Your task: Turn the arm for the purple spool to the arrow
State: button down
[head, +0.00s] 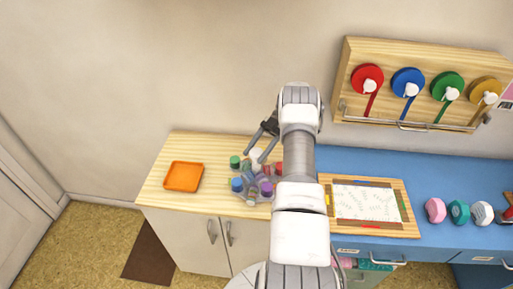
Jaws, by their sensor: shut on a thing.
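A cluster of small coloured spools (236,162) sits on a grey rotating stand (250,197) on the wooden counter, with green, blue, purple and red ones showing. The purple spool (267,189) is at the stand's front right. My gripper (257,156) reaches down from the upper right to the back of the stand, left of my arm. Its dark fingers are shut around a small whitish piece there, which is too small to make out. My arm passes close by the stand's right side and may hide part of it. I cannot make out an arrow.
An orange tray (184,176) lies left of the stand. To the right are a framed white sheet (366,204) and several dumbbell-like coloured pieces (459,212). A wall board (420,85) holds several ribbon reels above. The counter between tray and stand is clear.

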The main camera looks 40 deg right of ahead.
jog(key=shift+s+n+g+p, duration=0.1)
jog(key=shift+n+g+p, duration=0.3)
jog(key=shift+g+p, duration=0.15)
jog(key=shift+c, duration=1)
grip_release()
jog(key=shift+r, duration=0.1)
jog(key=r, duration=0.4)
jog(key=shift+s+d+r, duration=0.2)
jog(key=shift+r, duration=0.1)
jog(key=s+d+r+p, duration=0.4)
jog(key=s+d+r, duration=0.1)
jog(key=s, duration=0.4)
jog(key=shift+s+d+r, duration=0.15)
jog(key=shift+s+r, duration=0.25)
jog(key=shift+r, duration=0.25)
